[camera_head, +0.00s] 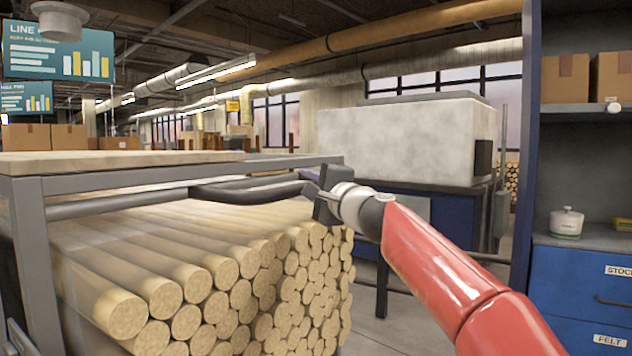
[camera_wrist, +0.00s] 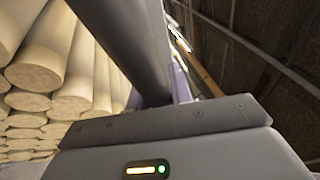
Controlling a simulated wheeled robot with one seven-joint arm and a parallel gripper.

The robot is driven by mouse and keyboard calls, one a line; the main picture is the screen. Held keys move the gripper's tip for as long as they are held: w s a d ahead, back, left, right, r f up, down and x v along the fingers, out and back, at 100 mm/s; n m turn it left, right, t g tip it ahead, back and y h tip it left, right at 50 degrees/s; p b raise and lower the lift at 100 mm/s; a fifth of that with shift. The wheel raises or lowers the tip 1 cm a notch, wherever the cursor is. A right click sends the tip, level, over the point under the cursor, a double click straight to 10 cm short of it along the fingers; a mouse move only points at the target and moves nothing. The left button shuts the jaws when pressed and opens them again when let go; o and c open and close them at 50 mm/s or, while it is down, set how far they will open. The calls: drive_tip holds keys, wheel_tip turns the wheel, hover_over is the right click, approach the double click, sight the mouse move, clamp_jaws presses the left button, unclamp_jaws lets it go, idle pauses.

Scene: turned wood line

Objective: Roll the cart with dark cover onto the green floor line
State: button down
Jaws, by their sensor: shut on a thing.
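A grey-framed cart (camera_head: 120,182) with a pale board on top holds a stack of round logs (camera_head: 215,290) at the left of the head view. The logs also show at the left of the wrist view (camera_wrist: 75,85). My gripper (camera_head: 318,192) is shut on this bar, which runs between the fingers in the wrist view (camera_wrist: 125,40). My red arm reaches in from the lower right. No dark cover shows on this cart, and no green floor line is in view.
A pale block (camera_head: 405,145) sits on a blue-sided stand behind my gripper. A shelf unit (camera_head: 590,235) with boxes, a white pot (camera_head: 566,222) and blue drawers stands at the right. A little bare grey floor (camera_head: 390,330) shows between cart and shelves.

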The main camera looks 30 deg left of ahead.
drive_tip(key=shift+s+a+f, duration=0.15)
drive_tip(key=shift+a+f, duration=0.05)
drive_tip(key=shift+a, duration=0.1)
drive_tip(key=c, duration=1.3)
unclamp_jaws()
drive_tip(key=shift+r, duration=0.1)
drive_tip(key=shift+o, duration=0.2)
drive_tip(key=b+v, duration=0.5)
drive_tip(key=v, duration=0.2)
drive_tip(key=shift+s+d, duration=0.2)
drive_tip(key=shift+d, duration=0.15)
